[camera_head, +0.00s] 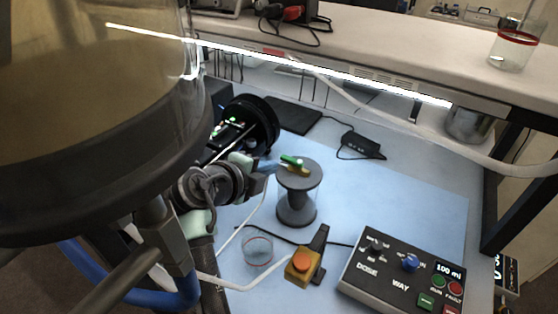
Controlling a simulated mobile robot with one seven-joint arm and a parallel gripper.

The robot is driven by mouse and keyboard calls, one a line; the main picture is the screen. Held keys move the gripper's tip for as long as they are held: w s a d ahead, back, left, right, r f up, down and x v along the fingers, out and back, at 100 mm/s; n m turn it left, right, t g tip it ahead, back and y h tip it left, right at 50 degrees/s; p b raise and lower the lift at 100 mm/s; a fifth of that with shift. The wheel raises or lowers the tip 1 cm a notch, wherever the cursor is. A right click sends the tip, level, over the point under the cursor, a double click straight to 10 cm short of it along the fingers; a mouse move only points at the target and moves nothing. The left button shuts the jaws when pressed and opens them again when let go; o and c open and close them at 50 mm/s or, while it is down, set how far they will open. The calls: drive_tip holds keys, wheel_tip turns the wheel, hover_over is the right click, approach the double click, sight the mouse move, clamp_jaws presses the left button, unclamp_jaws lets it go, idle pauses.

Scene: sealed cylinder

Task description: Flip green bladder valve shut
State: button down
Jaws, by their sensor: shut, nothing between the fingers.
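The green valve lever (291,160) sits on a small brass-coloured valve body (299,171) on top of a dark spool-shaped cylinder (297,197) with clear walls. The cylinder stands upright on the blue mat. My gripper (272,167) reaches in from the left at the height of the cylinder's top, just left of the lever. Its fingers are shut with nothing between them. I cannot tell whether the fingertips touch the valve. The lever appears to lie roughly along the brass body.
A large clear vessel (95,85) with a dark base fills the left foreground. A control box (385,270) sits at the front right, and an orange-button switch (302,263) and clear cup (257,250) lie in front of the cylinder. A shelf (400,55) overhangs behind. The mat (400,195) is clear right of the cylinder.

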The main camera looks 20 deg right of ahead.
sight(278, 176)
drive_tip(key=x, duration=0.4)
drive_tip(key=shift+w+d+f+p, duration=0.15)
drive_tip(key=shift+w+d+p, duration=0.1)
drive_tip(key=shift+p, duration=0.15)
drive_tip(key=shift+f, duration=0.1)
drive_tip(key=shift+w+f+b, duration=0.1)
drive_tip(key=shift+b, duration=0.35)
